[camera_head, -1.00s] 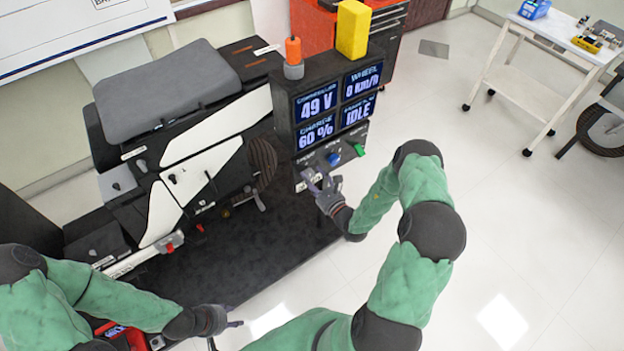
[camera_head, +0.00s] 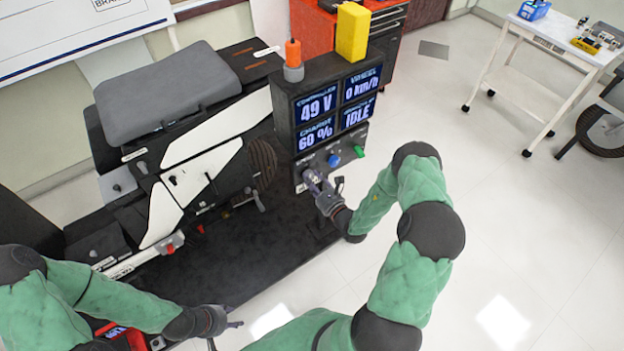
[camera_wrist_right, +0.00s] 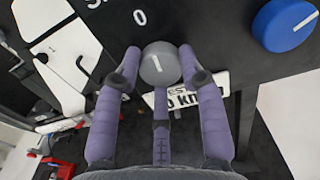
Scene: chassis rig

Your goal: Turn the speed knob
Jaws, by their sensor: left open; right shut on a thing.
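A grey round knob (camera_wrist_right: 160,63) with a white pointer line sits on the dark console panel (camera_head: 345,146). In the right wrist view the line is close to upright, tilted slightly left at its top, and a white "0" is printed up and left of the knob. My right gripper (camera_head: 313,181) is at the lower left of the panel. Its purple fingers (camera_wrist_right: 158,75) are shut on the grey knob, one on each side. In the head view the fingers largely hide that knob. My left gripper (camera_head: 236,316) is open and empty, low in the picture, away from the console.
A blue knob (camera_head: 334,160) and a green knob (camera_head: 359,151) are right of the grey one. Screens above read 49 V, 60 %, 0 km/h and IDLE. An orange-tipped part (camera_head: 293,58) and a yellow block (camera_head: 353,30) stand on top. The chassis rig (camera_head: 180,170) is left.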

